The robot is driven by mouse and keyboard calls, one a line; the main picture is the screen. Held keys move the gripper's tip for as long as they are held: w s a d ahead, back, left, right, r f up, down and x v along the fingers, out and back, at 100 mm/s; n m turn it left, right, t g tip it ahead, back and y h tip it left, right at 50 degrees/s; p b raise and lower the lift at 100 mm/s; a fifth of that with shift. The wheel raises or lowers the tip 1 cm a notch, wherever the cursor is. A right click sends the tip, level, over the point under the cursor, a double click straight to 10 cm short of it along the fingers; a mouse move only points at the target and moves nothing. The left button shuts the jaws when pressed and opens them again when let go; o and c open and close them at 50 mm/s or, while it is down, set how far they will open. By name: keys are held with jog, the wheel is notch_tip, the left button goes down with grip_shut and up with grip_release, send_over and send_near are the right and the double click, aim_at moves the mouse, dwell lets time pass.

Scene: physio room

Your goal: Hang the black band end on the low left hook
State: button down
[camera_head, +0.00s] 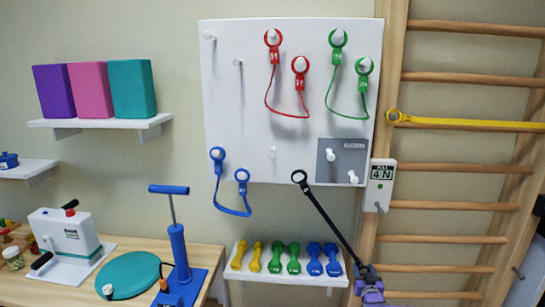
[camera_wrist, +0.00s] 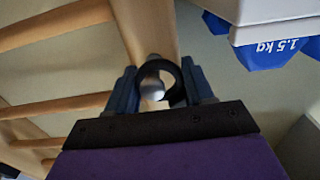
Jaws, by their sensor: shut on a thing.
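The black band (camera_head: 328,217) runs in a straight line from its upper ring (camera_head: 300,178) at the board's lower edge down to my gripper (camera_head: 366,270). I cannot tell whether a hook is inside that upper ring. My gripper (camera_wrist: 160,88) is shut on the other black band end (camera_wrist: 173,69), a ring between the two fingers. In the wrist view a pale round-tipped hook (camera_wrist: 153,86) shows in the ring's opening, by the wooden post. I cannot tell how deep it sits through the ring. In the head view my gripper hides this hook.
The white board (camera_head: 225,105) holds red, green and blue bands. A PULL gauge (camera_head: 381,186) is above my gripper. A shelf (camera_head: 240,274) with several dumbbells is to its left. Wooden wall bars (camera_head: 440,206) are to the right, with a yellow band (camera_head: 470,123) across them.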

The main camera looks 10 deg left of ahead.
jog(key=shift+f, duration=0.1)
jog(key=shift+c, duration=0.9)
grip_release()
jog(key=shift+d, duration=0.1)
jog(key=s+p, duration=0.2)
jog(key=s, duration=0.6)
jog(key=shift+p, duration=0.4)
